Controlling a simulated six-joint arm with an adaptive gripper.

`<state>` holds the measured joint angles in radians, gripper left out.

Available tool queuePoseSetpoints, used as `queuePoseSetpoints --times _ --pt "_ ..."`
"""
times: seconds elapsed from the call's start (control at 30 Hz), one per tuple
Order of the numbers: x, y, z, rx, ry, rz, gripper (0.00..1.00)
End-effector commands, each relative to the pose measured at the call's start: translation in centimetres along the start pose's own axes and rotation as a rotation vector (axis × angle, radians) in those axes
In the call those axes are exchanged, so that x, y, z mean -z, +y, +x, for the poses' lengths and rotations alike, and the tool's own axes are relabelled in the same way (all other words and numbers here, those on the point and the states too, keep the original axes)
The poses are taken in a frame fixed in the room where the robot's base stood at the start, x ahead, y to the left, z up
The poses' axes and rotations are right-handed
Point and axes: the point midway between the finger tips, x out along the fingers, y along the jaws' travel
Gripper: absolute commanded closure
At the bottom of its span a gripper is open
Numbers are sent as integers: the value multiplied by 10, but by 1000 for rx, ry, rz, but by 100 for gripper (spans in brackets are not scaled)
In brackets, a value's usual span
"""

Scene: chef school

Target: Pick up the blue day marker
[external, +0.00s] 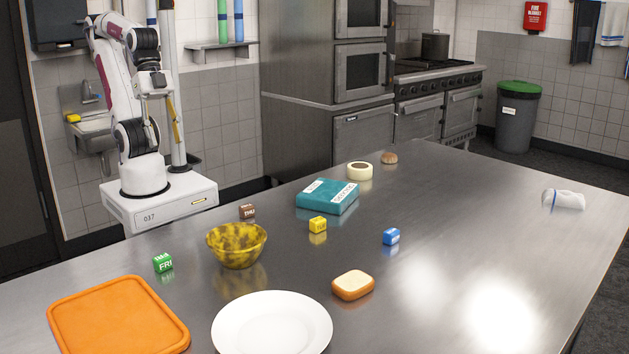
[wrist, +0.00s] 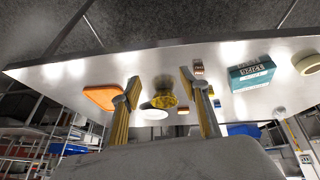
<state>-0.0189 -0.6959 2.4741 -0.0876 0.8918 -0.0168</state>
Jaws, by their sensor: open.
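The blue day marker (external: 391,237) is a small blue cube with white lettering. It sits on the steel table right of centre, behind the bread bun and right of the yellow cube. In the wrist view a small blue cube (wrist: 217,103) shows just right of my right finger. My gripper (wrist: 160,76) is open, with its two yellow-padded fingers spread and nothing between them. In the external view my gripper (external: 175,120) hangs above the base at the back left, beyond the table edge and far from the blue marker.
A yellow cube (external: 318,225), brown cube (external: 247,212) and green cube (external: 163,263) stand on the table. A mottled bowl (external: 237,246), teal box (external: 327,197), tape roll (external: 359,171), bun (external: 353,285), plate (external: 271,325) and orange board (external: 117,318) are around. The table's right side is mostly clear.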

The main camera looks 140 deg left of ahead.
Motion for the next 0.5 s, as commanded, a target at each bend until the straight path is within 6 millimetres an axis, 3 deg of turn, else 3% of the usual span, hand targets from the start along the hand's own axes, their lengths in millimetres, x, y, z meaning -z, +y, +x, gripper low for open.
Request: queuePoseSetpoints --times 0.5 --pt "73 55 29 -260 -85 -474 56"
